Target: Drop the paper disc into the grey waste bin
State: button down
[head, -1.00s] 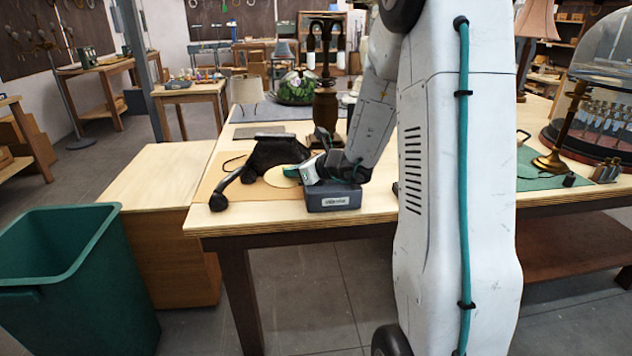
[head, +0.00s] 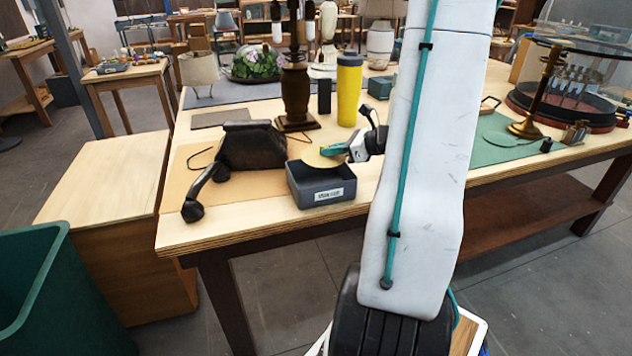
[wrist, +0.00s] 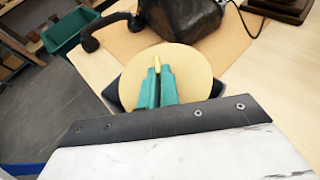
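The paper disc (head: 318,159) is round, flat and pale tan. My gripper (head: 334,149) has teal fingertips shut on the disc's edge and holds it above the grey bin (head: 326,197). The grey bin is a small open box with a white label, standing at the table's front edge. In the wrist view the disc (wrist: 194,68) spreads beyond the two teal fingers of my gripper (wrist: 157,78). There the disc hides most of the bin (wrist: 217,89), and only dark corners show on both sides.
A black bag-like object (head: 252,147) with a dark arm lies on the tan mat (head: 178,168), left of the bin. A lamp base (head: 296,95) and a yellow bottle (head: 348,90) stand behind. A large green bin (head: 50,290) is on the floor at left.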

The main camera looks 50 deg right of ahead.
jog(key=shift+f, duration=1.45)
jog(key=c, duration=1.6)
grip_release()
jog(key=shift+o, duration=0.2)
jog(key=v, duration=0.8)
jog(key=shift+w, duration=0.1)
